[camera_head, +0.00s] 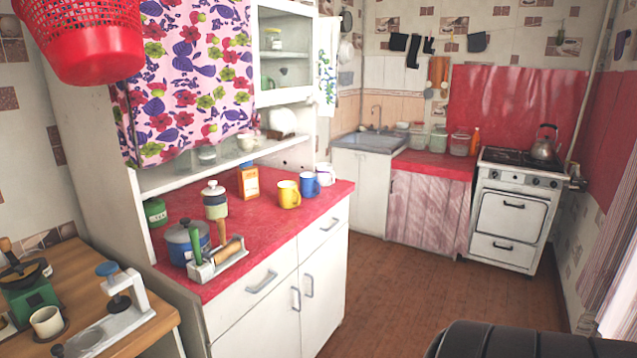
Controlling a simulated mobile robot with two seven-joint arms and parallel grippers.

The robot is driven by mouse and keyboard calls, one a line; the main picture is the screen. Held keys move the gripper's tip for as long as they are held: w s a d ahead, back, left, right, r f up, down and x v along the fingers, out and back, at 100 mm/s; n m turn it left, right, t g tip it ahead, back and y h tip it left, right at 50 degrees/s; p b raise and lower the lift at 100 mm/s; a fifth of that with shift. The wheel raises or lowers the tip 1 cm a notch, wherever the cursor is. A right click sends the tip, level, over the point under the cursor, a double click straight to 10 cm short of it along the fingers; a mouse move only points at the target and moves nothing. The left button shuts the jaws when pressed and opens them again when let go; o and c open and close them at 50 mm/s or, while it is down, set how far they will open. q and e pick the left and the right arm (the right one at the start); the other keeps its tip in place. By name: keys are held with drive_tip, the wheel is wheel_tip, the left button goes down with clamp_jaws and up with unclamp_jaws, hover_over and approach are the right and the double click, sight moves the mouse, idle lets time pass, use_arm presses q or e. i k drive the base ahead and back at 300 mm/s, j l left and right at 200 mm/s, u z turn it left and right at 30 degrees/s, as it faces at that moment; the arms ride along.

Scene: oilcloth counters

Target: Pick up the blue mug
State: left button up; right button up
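The blue mug (310,185) stands upright on the red counter top (258,222) of the white cabinet, near its far right end. A yellow mug (289,195) stands just to its left and nearer. A white mug (326,174) stands close behind it to the right. Neither of my grippers shows in the head view.
A blue pot (187,242), a utensil rack (217,262) and an orange box (248,181) stand left on the red counter. A wooden table (68,270) is at lower left. The brown floor (400,292) is open before the stove (516,208). A dark rounded object (520,341) fills the bottom right.

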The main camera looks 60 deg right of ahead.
sight(309, 187)
drive_tip(key=z, duration=0.5)
drive_tip(key=i+j+z, duration=0.1)
drive_tip(key=z, duration=0.35)
drive_tip(key=j+z, duration=0.15)
drive_tip(key=z, duration=0.35)
drive_tip(key=i+j+z, duration=0.1)
drive_tip(key=z, duration=0.35)
